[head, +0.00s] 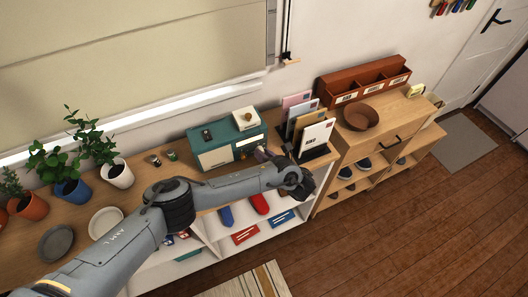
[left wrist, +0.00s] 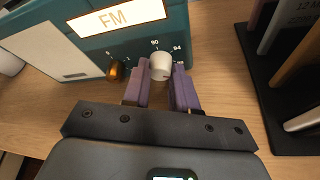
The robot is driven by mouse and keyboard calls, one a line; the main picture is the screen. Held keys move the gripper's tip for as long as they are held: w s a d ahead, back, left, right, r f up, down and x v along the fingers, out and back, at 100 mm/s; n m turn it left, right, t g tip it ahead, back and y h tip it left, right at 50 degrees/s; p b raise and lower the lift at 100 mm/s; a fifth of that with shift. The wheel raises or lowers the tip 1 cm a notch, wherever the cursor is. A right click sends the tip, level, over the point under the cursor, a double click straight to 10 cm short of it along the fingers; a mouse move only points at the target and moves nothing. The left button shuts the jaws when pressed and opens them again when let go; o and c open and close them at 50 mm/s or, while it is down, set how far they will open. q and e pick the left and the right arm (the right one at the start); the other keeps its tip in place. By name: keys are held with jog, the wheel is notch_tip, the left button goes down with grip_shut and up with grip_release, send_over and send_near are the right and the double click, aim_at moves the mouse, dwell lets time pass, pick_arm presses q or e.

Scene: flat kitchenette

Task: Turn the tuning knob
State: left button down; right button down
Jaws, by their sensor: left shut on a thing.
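The teal radio (head: 226,142) stands on the wooden shelf top in the head view, its front facing the room. The left wrist view shows its lit FM panel (left wrist: 117,17), an orange-brown knob (left wrist: 115,70) and a white tuning knob (left wrist: 161,66) beside printed numbers. My left gripper (left wrist: 162,73) has its two purple fingers on either side of the white knob, shut on it. In the head view the left gripper (head: 262,154) is at the radio's right front, partly hidden by my arm. My right gripper is in neither view.
A dark letter rack (head: 316,152) with several envelopes stands close to the right of the radio. Potted plants (head: 118,173) and plates (head: 105,222) are on the left of the shelf top.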

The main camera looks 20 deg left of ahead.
pick_arm(q)
jog(key=shift+m+y, duration=0.3)
jog(key=shift+m, duration=0.1)
jog(key=c, duration=0.9)
grip_release()
jog(key=shift+s+d+r, duration=0.15)
jog(key=shift+d, duration=0.25)
jog(key=p+v, duration=0.1)
jog(key=v, duration=0.3)
jog(key=p+v, duration=0.2)
jog(key=v, duration=0.2)
jog(key=shift+s+d+r, duration=0.2)
jog(key=shift+d+r, duration=0.05)
jog(key=shift+r, duration=0.1)
jog(key=shift+s+d+p, duration=0.35)
jog(key=shift+d+p, duration=0.1)
